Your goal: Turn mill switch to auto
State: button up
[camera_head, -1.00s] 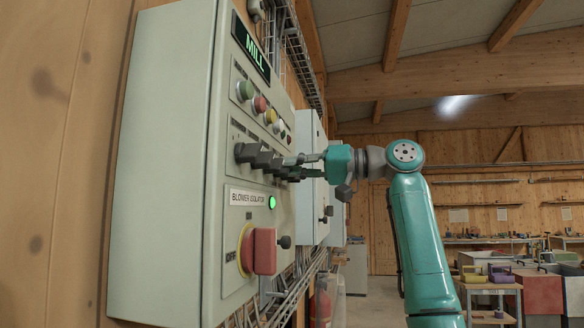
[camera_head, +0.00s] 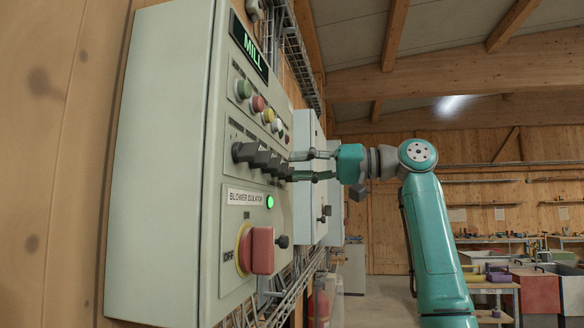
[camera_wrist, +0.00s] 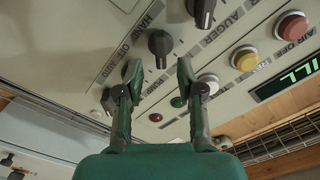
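The light grey mill panel (camera_head: 165,150) stands at the left of the head view, with a green MILL display at its top. A row of black selector knobs (camera_head: 257,158) sticks out of its front. In the wrist view, one black knob (camera_wrist: 160,44) lies just beyond the gap between my fingertips, with HAND and OFF lettering beside it. Another knob (camera_wrist: 203,10) is farther up, and a dark one is partly behind my left finger. My gripper (camera_head: 300,166) is open and empty, its fingertips close to the far end of the knob row. I cannot tell which knob is the mill switch.
Coloured push buttons (camera_head: 257,103) sit above the knobs. A red isolator handle (camera_head: 262,250) juts out below them, under a lit green lamp (camera_head: 270,201). More grey cabinets (camera_head: 310,180) stand behind along the wall.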

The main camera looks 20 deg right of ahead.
jog(key=v, duration=0.9)
jog(key=shift+s+d, duration=0.1)
